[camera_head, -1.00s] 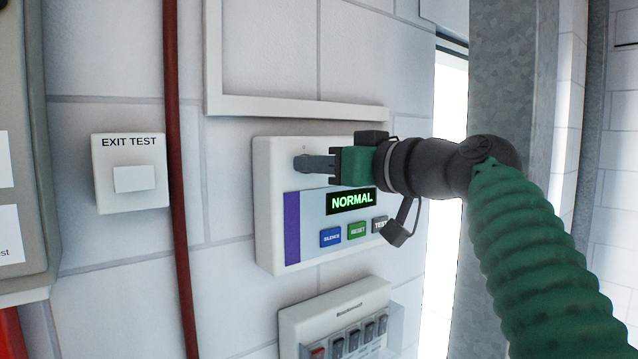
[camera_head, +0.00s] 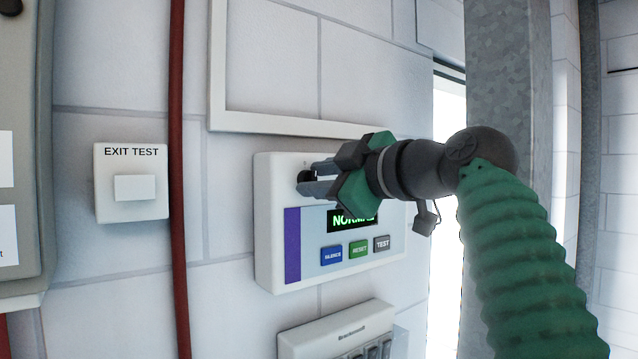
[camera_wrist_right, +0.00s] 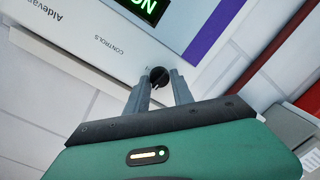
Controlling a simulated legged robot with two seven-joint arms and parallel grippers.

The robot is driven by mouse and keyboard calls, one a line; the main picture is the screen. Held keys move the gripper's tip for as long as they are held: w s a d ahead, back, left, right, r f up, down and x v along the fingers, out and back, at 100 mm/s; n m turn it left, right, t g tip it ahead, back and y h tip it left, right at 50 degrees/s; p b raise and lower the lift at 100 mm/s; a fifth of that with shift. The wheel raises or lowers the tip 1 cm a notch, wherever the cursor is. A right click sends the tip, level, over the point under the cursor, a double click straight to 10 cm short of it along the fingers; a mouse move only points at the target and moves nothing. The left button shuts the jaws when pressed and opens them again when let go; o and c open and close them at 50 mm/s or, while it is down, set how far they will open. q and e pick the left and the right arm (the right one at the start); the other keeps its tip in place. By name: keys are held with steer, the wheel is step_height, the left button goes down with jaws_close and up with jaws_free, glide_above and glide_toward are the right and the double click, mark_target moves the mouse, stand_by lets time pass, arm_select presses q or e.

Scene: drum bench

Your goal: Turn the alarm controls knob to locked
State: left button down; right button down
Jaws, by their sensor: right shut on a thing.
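The alarm panel (camera_head: 262,215) is a white box on the wall with a purple stripe, a partly covered green display reading NORMAL, and several buttons. Its black controls knob (camera_head: 305,177) is at the upper left of the panel and partly hidden by my fingers. My right gripper (camera_head: 308,181) is shut on the knob, with one finger on each side. In the right wrist view the round black knob (camera_wrist_right: 159,76) sits between the grey fingertips, beside the word CONTROLS. The knob's pointer position cannot be read. My left gripper is not in view.
An EXIT TEST box (camera_head: 131,205) and a red vertical pipe (camera_head: 177,120) are left of the panel. A white switch box (camera_head: 335,330) is below it. A white frame (camera_head: 290,124) is above, and a metal column (camera_head: 508,80) stands at the right.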

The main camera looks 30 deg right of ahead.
steer(key=shift+f+n, duration=0.15)
steer(key=shift+n, duration=0.45)
steer(key=c, duration=1.3)
jaws_free()
steer(key=shift+o, duration=0.9)
steer(key=shift+w, duration=0.15)
steer(key=s+d+r+b, duration=0.1)
steer(key=s, duration=1.5)
steer(key=shift+s+d+r+b, duration=0.2)
steer(key=shift+s+r+b, duration=0.05)
steer(key=shift+s+b, duration=0.15)
